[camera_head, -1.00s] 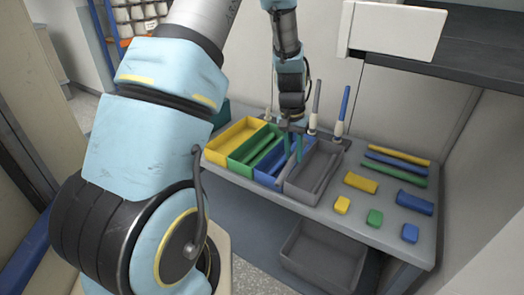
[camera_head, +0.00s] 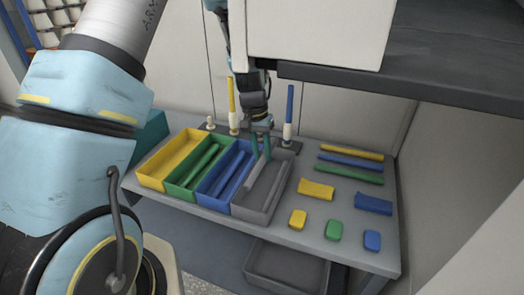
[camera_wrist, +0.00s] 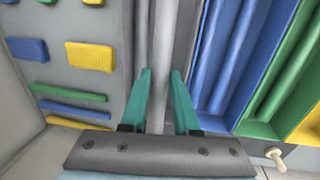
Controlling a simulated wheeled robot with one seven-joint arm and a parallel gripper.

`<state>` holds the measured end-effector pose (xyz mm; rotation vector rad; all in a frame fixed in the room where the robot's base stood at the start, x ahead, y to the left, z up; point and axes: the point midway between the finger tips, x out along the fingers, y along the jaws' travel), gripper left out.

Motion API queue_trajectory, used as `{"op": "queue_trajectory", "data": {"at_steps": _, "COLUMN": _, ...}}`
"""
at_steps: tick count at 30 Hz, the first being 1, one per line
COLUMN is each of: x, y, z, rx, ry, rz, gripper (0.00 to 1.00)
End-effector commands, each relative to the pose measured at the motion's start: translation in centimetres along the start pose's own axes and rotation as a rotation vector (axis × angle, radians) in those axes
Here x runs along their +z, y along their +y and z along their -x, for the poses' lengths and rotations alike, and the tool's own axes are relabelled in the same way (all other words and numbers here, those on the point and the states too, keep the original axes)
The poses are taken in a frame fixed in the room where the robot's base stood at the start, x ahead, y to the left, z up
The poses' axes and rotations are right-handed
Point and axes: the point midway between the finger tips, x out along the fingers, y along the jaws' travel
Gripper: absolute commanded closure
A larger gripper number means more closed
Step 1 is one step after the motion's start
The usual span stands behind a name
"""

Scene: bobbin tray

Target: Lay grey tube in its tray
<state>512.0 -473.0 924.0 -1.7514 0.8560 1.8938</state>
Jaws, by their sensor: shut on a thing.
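The grey tray (camera_head: 239,211) is the rightmost of the row of trays in the head view. My gripper (camera_head: 262,156) reaches down at its back part, with the teal fingers pointing into it. In the wrist view my gripper (camera_wrist: 160,80) is shut on the grey tube (camera_wrist: 160,55), which runs lengthwise between the fingers. A grey tube shape (camera_head: 270,198) shows inside the tray in the head view. Whether the held tube touches the tray floor I cannot tell.
Blue (camera_head: 202,188), green (camera_head: 172,181) and yellow (camera_head: 146,173) trays stand to the left. Yellow (camera_head: 231,95) and blue (camera_head: 289,103) upright tubes stand behind. Coloured blocks (camera_head: 373,204) and strips lie at right. A white panel (camera_head: 318,35) hangs above.

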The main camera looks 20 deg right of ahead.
Motion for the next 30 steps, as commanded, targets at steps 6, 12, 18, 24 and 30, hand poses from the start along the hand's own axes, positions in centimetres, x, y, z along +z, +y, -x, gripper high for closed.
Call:
{"op": "queue_trajectory", "data": {"at_steps": 6, "x": 0.0, "y": -0.5, "z": -3.0, "rx": 0.0, "ry": -0.002, "rz": -0.001, "gripper": 1.0}}
{"op": "queue_trajectory", "data": {"at_steps": 12, "x": -0.1, "y": -0.8, "z": -5.2, "rx": 0.0, "ry": -0.001, "rz": 0.0, "gripper": 1.0}}
{"op": "queue_trajectory", "data": {"at_steps": 18, "x": -0.1, "y": -1.0, "z": -6.6, "rx": 0.0, "ry": -0.001, "rz": 0.001, "gripper": 1.0}}
{"op": "queue_trajectory", "data": {"at_steps": 24, "x": -0.1, "y": -1.1, "z": -6.8, "rx": 0.0, "ry": 0.0, "rz": 0.0, "gripper": 1.0}}
{"op": "queue_trajectory", "data": {"at_steps": 30, "x": -0.1, "y": -1.1, "z": -6.7, "rx": 0.0, "ry": 0.0, "rz": 0.0, "gripper": 0.64}}
